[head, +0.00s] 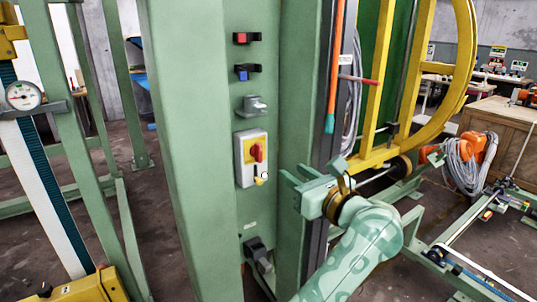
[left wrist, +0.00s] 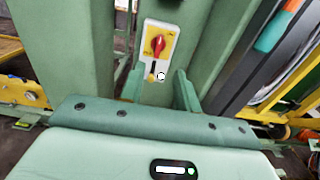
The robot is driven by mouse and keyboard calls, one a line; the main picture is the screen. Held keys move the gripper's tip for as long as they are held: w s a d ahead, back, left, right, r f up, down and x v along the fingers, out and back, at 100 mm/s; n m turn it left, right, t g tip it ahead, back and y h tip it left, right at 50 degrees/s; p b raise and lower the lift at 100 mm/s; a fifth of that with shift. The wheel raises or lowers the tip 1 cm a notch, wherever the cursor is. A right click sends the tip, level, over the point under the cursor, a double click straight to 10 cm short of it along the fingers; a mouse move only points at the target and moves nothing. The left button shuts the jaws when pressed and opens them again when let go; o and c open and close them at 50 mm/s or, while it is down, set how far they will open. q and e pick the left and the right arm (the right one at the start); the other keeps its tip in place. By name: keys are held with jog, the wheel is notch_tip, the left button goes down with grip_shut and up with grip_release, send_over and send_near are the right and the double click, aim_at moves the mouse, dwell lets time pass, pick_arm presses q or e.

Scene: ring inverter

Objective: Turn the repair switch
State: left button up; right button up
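The repair switch is a red rotary knob (head: 257,152) on a yellow plate in a pale grey box (head: 240,172), fixed to a green column. Its handle stands roughly upright. In the left wrist view the red knob (left wrist: 158,44) is near the top centre, beyond the fingers. My left gripper (head: 292,188) is to the right of the box and apart from it. In the left wrist view my left gripper (left wrist: 158,84) has its two fingers spread with nothing held between them. A small round pale tag (head: 262,179) sits at the box's lower edge. My right gripper is not in view.
Above the box on the column are a red switch (head: 241,38), a blue switch (head: 242,72) and a grey connector (head: 252,105). A dark connector (head: 258,252) sits below. A yellow wheel frame (head: 426,50) and a hanging orange tube (head: 336,60) are right.

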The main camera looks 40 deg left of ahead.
aim_at(260, 150)
pick_arm(q)
jog(key=b+x, duration=0.2)
jog(key=x, duration=1)
jog(key=shift+f, duration=0.15)
jog(key=shift+w+a, duration=0.3)
jog(key=shift+a, duration=0.25)
grip_shut()
